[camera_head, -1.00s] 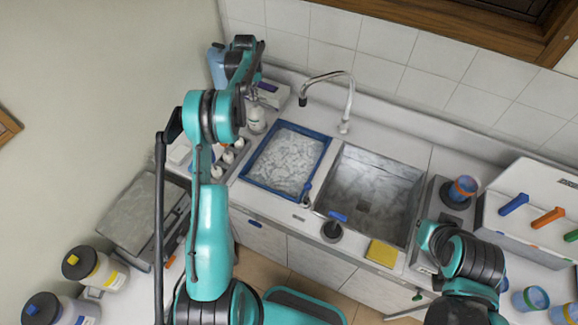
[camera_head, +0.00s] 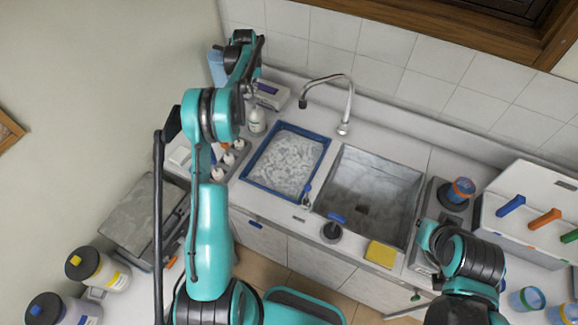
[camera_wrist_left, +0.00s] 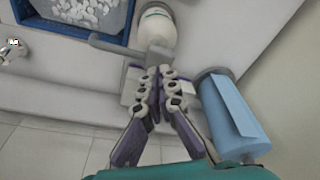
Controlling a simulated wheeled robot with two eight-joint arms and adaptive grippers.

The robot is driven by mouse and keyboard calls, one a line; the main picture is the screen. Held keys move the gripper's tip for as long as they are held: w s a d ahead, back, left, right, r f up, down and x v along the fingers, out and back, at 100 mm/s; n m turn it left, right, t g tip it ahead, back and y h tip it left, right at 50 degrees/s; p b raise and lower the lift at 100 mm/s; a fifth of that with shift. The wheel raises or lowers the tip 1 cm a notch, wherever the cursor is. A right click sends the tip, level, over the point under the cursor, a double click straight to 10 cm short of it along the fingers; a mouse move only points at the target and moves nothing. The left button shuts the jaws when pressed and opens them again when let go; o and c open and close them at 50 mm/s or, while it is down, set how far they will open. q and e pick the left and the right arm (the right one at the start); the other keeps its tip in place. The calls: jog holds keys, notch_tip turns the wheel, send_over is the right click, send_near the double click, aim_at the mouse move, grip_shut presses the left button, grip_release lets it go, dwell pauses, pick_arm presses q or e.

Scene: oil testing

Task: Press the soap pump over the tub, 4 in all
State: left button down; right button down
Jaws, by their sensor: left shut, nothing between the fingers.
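The soap pump is a white bottle (camera_head: 257,121) behind the left corner of the tub; it also shows at the top of the left wrist view (camera_wrist_left: 157,24). Its grey spout (camera_wrist_left: 104,43) points left in that view, towards the tub. The blue-rimmed tub (camera_head: 246,178) holds white foamy or lumpy contents and shows at the wrist view's upper left (camera_wrist_left: 55,37). My left gripper (camera_wrist_left: 160,73) is shut and empty, its tips close to the pump head; I cannot tell whether they touch. My right gripper is out of view.
The sink (camera_head: 370,190) with its faucet (camera_head: 347,100) lies right of the tub. A blue roll or cylinder (camera_wrist_left: 229,112) stands beside the left gripper. A yellow sponge (camera_head: 381,254) lies at the front edge.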

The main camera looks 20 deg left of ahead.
aim_at(254, 99)
pick_arm(q)
jog(key=shift+f, duration=0.15)
dwell(0.3)
jog(key=shift+f+b, duration=1.15)
jog(key=shift+f, duration=0.25)
jog(key=shift+r, duration=0.2)
jog(key=shift+r+p, duration=0.8)
jog(key=shift+r, duration=0.55)
notch_tip(254, 99, up, 6)
jog(key=p, duration=0.3)
